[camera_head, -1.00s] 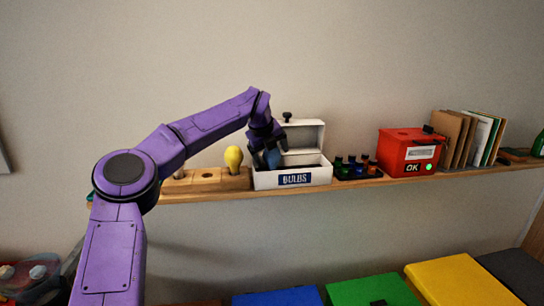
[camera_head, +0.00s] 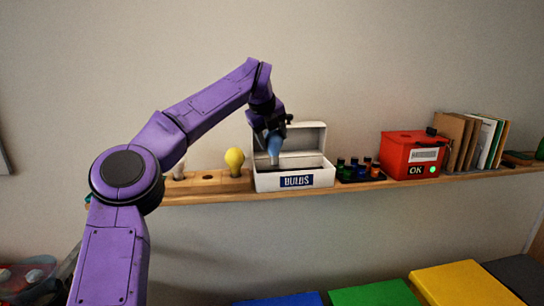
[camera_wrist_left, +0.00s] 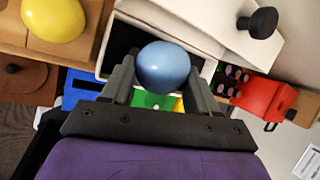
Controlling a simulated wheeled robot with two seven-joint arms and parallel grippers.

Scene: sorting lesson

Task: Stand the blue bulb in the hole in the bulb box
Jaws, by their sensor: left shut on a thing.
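The blue bulb (camera_head: 274,146) is in my left gripper (camera_head: 272,132), which is shut on it and holds it above the open bulb box. The bulb also shows between the fingers in the left wrist view (camera_wrist_left: 163,67). The white bulb box (camera_head: 272,182), labelled BULBS, stands on the shelf with its lid (camera_head: 306,138) raised at the back. Its dark inside shows in part in the left wrist view; the hole itself cannot be made out. My right gripper is not in view.
A wooden block (camera_head: 207,183) with a yellow bulb (camera_head: 234,160) and a pale bulb stands left of the box. A rack of small bottles (camera_head: 360,172) and a red box (camera_head: 411,155) stand to its right. Coloured bins (camera_head: 373,294) are below the shelf (camera_head: 440,180).

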